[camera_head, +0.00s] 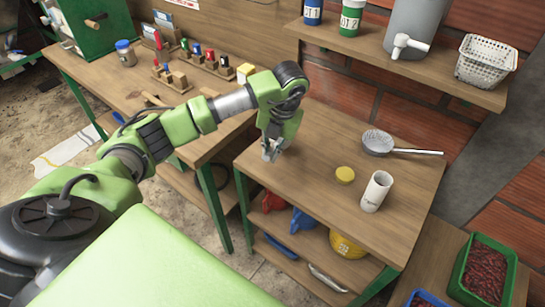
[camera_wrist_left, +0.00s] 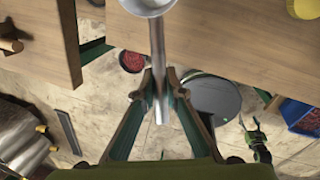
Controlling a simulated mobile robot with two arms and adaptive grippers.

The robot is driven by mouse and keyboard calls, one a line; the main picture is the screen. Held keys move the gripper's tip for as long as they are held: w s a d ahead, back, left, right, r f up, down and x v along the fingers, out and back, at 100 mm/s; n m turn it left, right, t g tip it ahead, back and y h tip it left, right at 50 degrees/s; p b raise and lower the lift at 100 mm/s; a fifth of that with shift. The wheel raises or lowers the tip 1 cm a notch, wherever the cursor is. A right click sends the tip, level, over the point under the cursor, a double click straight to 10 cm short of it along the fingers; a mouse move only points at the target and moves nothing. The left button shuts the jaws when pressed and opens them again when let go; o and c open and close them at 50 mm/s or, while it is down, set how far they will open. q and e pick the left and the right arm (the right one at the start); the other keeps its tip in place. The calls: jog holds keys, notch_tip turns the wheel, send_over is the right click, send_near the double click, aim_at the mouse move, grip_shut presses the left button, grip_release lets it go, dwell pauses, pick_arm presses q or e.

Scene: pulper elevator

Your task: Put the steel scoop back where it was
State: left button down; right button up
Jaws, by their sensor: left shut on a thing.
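The steel scoop (camera_wrist_left: 157,45) is in my left gripper (camera_wrist_left: 158,92), its long handle between the two fingers. The scoop's round bowl is at the top of the left wrist view, cut off by the edge. In the head view my left gripper (camera_head: 270,150) points down at the left edge of the right-hand wooden table (camera_head: 310,150). The scoop is hardly seen there, hidden by the gripper. I cannot tell whether the bowl touches the table.
A strainer (camera_head: 378,143), a yellow lid (camera_head: 345,174) and a white cylinder (camera_head: 377,190) stand on the right-hand table. A wall shelf (camera_head: 430,70) hangs behind. A gap separates the two tables.

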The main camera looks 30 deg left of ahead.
pick_arm(q)
jog(key=shift+w+f, duration=0.4)
jog(key=shift+w, duration=0.05)
notch_tip(320, 180, down, 3)
jog(key=shift+w+r+p, duration=0.1)
jog(key=shift+p, duration=0.8)
jog(key=shift+f, duration=0.45)
jog(key=c, duration=2.5)
grip_release()
jog(key=shift+f, duration=0.1)
jog(key=o, duration=0.4)
